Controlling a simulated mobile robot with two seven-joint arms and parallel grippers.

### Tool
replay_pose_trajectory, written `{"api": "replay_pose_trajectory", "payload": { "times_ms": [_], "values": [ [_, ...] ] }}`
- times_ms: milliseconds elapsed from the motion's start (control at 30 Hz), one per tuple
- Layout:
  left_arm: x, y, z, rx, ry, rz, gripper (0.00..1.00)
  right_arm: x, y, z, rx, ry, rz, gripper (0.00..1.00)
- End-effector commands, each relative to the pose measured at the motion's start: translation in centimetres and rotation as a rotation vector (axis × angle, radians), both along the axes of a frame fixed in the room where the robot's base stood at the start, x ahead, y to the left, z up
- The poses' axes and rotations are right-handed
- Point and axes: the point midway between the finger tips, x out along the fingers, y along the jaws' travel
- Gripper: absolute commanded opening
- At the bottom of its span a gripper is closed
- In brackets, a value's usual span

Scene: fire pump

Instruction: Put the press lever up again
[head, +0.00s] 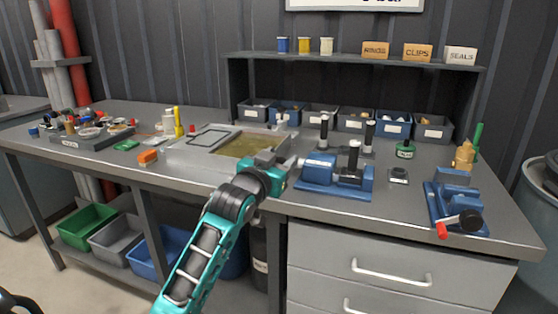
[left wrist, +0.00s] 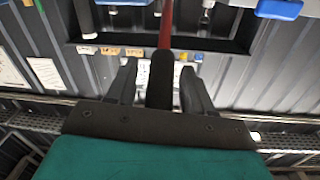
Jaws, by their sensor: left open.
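A black grip (left wrist: 161,80) on a red rod (left wrist: 166,25) shows in the left wrist view, between the two fingers of my left gripper (left wrist: 160,88). It looks like the press lever. The fingers stand open on either side of the grip; I cannot tell whether they touch it. In the head view the left gripper (head: 288,163) is just left of a blue bench device (head: 335,188) with a black-topped post (head: 354,155). The red rod cannot be made out there, so the lever's tilt is unclear. My right gripper is not seen.
A grey tray (head: 190,160) lies left of the gripper. Several bins (head: 432,130) line the back under a shelf (head: 350,59). Small parts crowd the far left.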

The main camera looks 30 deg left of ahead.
Motion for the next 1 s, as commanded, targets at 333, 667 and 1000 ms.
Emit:
{"api": "replay_pose_trajectory", "payload": {
  "times_ms": [333, 667, 1000],
  "values": [
    [0.02, 0.0, 0.03, 0.0, -0.001, 0.0, 0.4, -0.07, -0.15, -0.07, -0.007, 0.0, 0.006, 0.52],
    [0.0, 0.0, 0.03, 0.0, -0.001, 0.0, 0.09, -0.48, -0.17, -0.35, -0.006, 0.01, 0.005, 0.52],
    [0.0, -0.01, 0.02, -0.001, -0.001, 0.0, 0.0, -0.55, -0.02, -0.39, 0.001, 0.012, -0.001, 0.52]
  ]
}}
